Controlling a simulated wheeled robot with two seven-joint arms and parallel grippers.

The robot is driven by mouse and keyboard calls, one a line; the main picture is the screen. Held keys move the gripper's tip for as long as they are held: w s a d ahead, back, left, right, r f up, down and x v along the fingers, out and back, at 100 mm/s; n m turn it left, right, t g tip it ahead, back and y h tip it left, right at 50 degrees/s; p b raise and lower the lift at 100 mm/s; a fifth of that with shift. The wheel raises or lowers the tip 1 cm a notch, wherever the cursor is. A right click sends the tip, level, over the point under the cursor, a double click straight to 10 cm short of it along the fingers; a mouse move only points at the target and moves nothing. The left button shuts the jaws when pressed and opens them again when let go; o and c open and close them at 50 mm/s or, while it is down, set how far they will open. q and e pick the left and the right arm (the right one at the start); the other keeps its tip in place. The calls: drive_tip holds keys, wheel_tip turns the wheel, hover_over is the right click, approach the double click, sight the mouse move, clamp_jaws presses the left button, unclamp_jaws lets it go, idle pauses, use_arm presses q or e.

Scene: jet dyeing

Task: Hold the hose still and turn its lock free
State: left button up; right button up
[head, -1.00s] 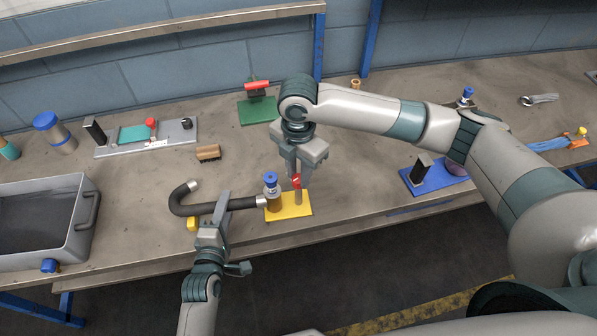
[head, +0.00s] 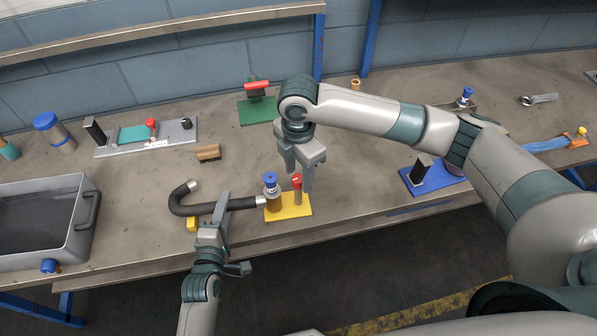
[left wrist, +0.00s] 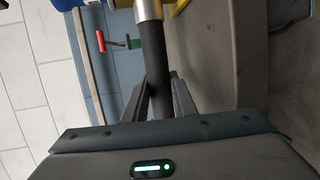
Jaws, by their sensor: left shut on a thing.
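The black hose (head: 240,204) has metal ends and a bent left part. Its straight right end meets the brown fitting (head: 273,203) with a blue cap on the yellow plate (head: 293,211). My left gripper (head: 219,208) is shut on the hose's straight part. In the left wrist view, the hose (left wrist: 154,60) runs between its two fingers (left wrist: 160,98). The red-topped post (head: 297,184), apparently the lock, stands upright on the plate, right of the fitting. My right gripper (head: 299,174) is open at the red top, its fingers apart; I cannot tell whether they touch it.
A grey bin (head: 84,235) stands at the left. A blue plate (head: 420,185) with a black block lies to the right. A green plate (head: 258,110) with a red handle and a wooden block (head: 208,152) lie behind. The bench's front edge is close.

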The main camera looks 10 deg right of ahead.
sight(299, 178)
drive_tip(key=shift+r, duration=0.1)
wheel_tip(299, 178, up, 12)
idle(0.8)
